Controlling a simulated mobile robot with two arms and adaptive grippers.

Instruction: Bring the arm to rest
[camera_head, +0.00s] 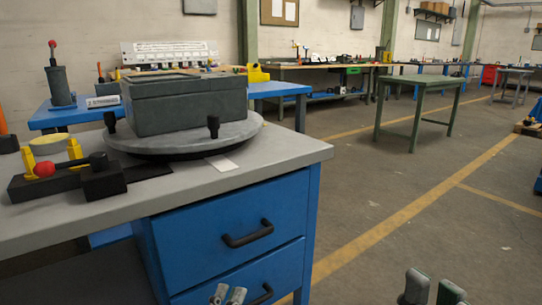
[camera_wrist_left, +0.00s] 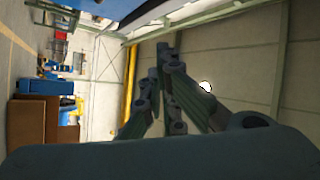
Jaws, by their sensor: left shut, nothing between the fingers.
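My left gripper (camera_head: 228,294) shows only as two fingertips at the bottom edge of the head view, in front of the blue drawers. Its tips are close together with nothing between them. In the left wrist view its fingers (camera_wrist_left: 168,88) converge, empty, against a plain wall. My right gripper (camera_head: 434,289) shows as two dark fingertips at the bottom right of the head view, over open floor. Only its ends show, so I cannot tell how far it is open. No object shows at either gripper.
A grey-topped workbench (camera_head: 262,160) with blue drawers (camera_head: 235,245) stands at left. On it are a grey box (camera_head: 190,105) on a round turntable (camera_head: 240,128) and a black fixture with a red knob (camera_head: 44,169). A green table (camera_head: 420,80) stands farther back.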

